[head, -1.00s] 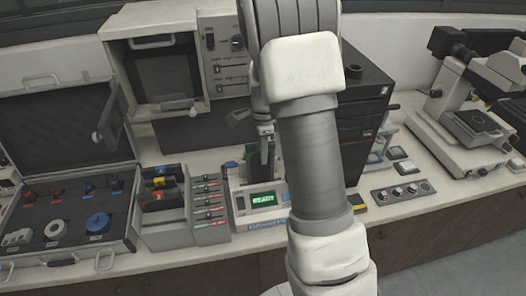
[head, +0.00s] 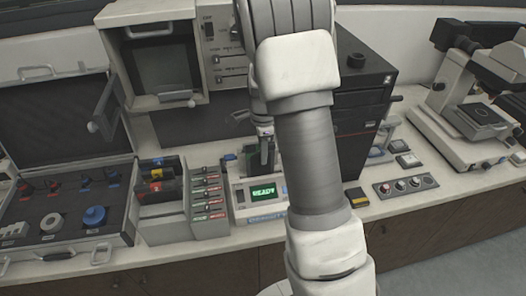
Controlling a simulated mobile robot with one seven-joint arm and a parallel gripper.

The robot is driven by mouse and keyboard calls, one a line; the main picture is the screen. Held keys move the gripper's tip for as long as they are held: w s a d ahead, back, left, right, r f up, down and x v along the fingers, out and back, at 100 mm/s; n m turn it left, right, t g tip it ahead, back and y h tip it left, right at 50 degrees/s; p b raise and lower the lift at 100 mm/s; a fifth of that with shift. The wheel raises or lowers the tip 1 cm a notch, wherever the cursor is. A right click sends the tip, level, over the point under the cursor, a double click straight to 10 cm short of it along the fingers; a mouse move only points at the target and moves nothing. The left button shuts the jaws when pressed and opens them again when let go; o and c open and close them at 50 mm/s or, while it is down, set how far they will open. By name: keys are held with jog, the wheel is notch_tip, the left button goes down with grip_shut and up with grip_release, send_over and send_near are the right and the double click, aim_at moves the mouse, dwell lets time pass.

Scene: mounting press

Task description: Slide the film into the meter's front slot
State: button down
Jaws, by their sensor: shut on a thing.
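The meter (head: 240,196) is a pale box on the bench, left of my arm, with a green display reading READY. A dark upright part (head: 253,162) stands at its back. My gripper (head: 264,146) is small and partly hidden behind my arm, just above and against this upright part. It is shut on a thin dark piece, taken to be the film; its outline blends with the dark parts around it. I cannot make out the front slot, or whether the film is in it.
An open case (head: 130,228) with plugs lies at left, beside a rack (head: 208,203) of labelled slides. A black tower (head: 362,85) stands behind my arm. A microscope (head: 480,80) is at right, and a knob panel (head: 405,186) lies on the front bench.

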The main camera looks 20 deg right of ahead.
jog(key=c, duration=0.7)
grip_release()
jog(key=shift+c, duration=0.2)
jog(key=shift+r, duration=0.15)
jog(key=shift+w+r, duration=0.1)
jog(key=shift+r, duration=0.2)
notch_tip(320, 180, up, 16)
jog(key=shift+s+r, duration=0.2)
jog(key=shift+r, duration=0.05)
